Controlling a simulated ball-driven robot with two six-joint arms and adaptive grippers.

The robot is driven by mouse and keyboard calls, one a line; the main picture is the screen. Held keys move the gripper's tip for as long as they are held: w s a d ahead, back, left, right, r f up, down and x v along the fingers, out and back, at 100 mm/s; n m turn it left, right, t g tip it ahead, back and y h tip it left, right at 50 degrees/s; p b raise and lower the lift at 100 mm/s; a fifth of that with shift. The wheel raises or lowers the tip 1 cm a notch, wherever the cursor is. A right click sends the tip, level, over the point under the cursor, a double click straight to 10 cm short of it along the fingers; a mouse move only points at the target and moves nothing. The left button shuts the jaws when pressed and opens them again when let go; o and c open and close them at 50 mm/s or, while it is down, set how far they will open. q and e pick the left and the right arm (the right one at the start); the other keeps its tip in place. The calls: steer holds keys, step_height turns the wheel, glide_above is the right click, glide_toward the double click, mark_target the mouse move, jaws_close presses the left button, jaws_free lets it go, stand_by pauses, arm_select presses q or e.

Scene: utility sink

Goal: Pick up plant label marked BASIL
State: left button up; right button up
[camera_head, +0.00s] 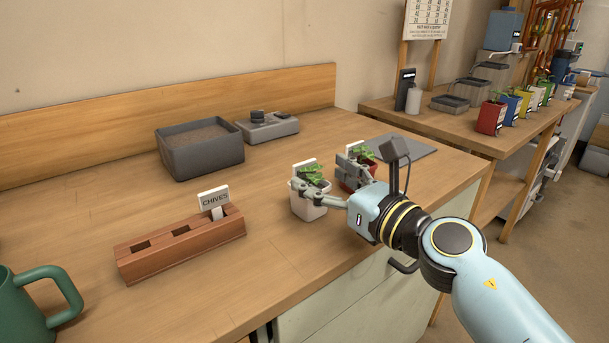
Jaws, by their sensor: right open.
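A white label (305,163) stands at the back of a white pot (308,208) with a green plant. Another white label (355,147) stands in a red pot (350,183) with a plant. I cannot read the writing on either, so I cannot tell which is BASIL. A label reading CHIVES (213,199) stands in the right slot of a reddish wooden block (180,250). My right gripper (321,172) is open, its fingers spread around the plants at the two pots, partly hiding the red one. I cannot tell whether it touches anything. My left gripper is not in view.
A grey tub (200,152) and a grey device (268,127) stand at the back. A green mug (32,305) is at the lower left. A grey mat (402,147) lies behind the pots. Bare wooden bench lies between the block and the pots.

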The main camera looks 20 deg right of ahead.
mark_target(306, 165)
steer(key=x, duration=0.4)
steer(key=shift+a+r, duration=0.2)
steer(key=shift+r, duration=0.15)
steer(key=shift+w+a, duration=0.15)
steer(key=shift+w, duration=0.25)
steer(key=c, duration=0.9)
